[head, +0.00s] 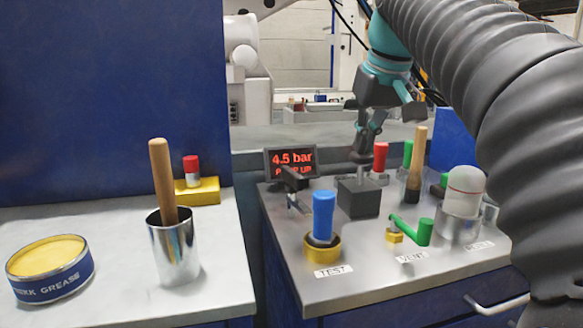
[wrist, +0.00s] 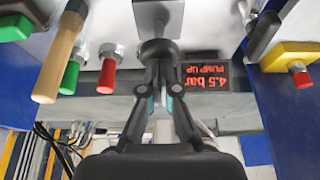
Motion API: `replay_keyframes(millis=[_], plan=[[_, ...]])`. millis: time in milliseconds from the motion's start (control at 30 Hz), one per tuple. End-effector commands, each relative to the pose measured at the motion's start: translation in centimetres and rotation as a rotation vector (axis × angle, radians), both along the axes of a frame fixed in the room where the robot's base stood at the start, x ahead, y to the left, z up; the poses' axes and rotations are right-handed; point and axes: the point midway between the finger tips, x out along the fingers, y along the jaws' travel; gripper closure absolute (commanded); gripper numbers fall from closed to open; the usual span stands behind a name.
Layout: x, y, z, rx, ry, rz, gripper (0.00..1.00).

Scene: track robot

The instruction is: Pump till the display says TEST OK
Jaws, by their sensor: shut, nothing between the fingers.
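The display (head: 291,161) reads "4.5 bar" in red, with a second line that reads "PUMP UP" upside down in the wrist view (wrist: 208,78). The pump is a dark block (head: 358,199) on the grey bench, with a short upright rod and a dark round knob (wrist: 157,52) on top. My gripper (head: 364,148) is shut and empty, pointing down right at the knob. In the wrist view its fingertips (wrist: 159,68) meet the knob's edge; I cannot tell whether they press on it.
The bench (head: 350,275) carries a blue TEST handle (head: 323,214), a green VENT lever (head: 412,229), a white-domed part (head: 464,192), a red knob (head: 380,157) and a wooden handle (head: 417,160). On the left bench stand a grease tin (head: 50,280) and a metal cup (head: 174,252).

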Motion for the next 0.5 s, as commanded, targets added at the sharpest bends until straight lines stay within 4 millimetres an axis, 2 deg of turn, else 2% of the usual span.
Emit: replay_keyframes(millis=[500], plan=[[0.0, 0.0, -2.5, 0.000, 0.002, 0.000, 1.00]])
